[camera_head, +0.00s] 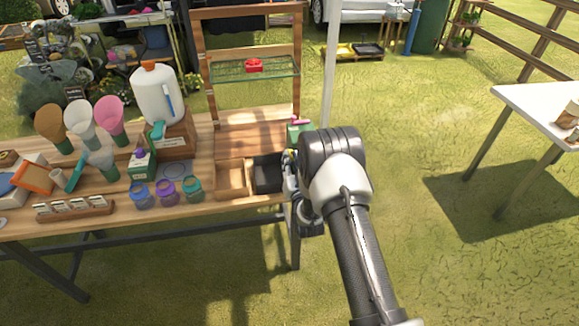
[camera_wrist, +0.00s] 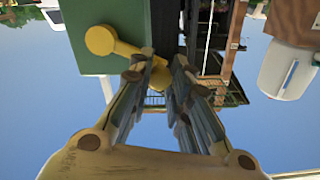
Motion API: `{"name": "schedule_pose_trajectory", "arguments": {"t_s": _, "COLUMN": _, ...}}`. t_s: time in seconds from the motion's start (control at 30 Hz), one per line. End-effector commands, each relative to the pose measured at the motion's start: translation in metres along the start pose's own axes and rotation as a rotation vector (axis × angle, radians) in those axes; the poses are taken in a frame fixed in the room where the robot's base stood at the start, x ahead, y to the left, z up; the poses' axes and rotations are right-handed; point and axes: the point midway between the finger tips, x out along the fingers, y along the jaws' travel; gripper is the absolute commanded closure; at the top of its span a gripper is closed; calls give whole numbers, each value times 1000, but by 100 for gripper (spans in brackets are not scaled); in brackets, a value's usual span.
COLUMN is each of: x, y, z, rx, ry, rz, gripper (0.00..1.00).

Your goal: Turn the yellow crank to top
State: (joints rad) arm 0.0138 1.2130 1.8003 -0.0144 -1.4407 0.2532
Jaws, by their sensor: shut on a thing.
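The yellow crank (camera_wrist: 101,41) is on the face of a green box (camera_wrist: 75,22) in the wrist view. Its round hub is at the left and its arm slants right and down in the picture to a knob. My gripper (camera_wrist: 160,76) has its fingers closed around the knob end and partly hides it. In the head view the green box (camera_head: 299,128) stands at the right end of the wooden table. My gripper (camera_head: 292,180) is beside the table's right end there, largely hidden by my wrist, and the crank cannot be made out.
The wooden table (camera_head: 110,220) holds several paper cones, jars (camera_head: 166,194), a white jug (camera_head: 157,95) and a wooden tray (camera_head: 232,180) near my gripper. A shelf frame (camera_head: 248,50) and a pale post (camera_head: 329,70) rise behind. Grass right of my arm is open, up to a white table (camera_head: 530,105).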

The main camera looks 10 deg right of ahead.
Motion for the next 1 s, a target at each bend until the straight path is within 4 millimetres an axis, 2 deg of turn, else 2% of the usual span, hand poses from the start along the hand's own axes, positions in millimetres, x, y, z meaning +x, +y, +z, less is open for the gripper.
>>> {"name": "schedule_pose_trajectory", "arguments": {"t_s": 0.13, "x": 0, "y": 2, "z": -5, "rx": 67, "ry": 3, "rz": 0, "gripper": 100}}
{"name": "schedule_pose_trajectory", "arguments": {"t_s": 0.4, "x": 0, "y": 1, "z": -7, "rx": 70, "ry": 4, "rz": 0, "gripper": 100}}
{"name": "schedule_pose_trajectory", "arguments": {"t_s": 0.43, "x": 0, "y": 1, "z": -7, "rx": 69, "ry": 4, "rz": 0, "gripper": 80}}
{"name": "schedule_pose_trajectory", "arguments": {"t_s": 0.7, "x": 0, "y": 1, "z": -6, "rx": 69, "ry": 3, "rz": 0, "gripper": 62}}
{"name": "schedule_pose_trajectory", "arguments": {"t_s": 1.0, "x": 0, "y": 1, "z": -6, "rx": 68, "ry": 2, "rz": 0, "gripper": 60}}
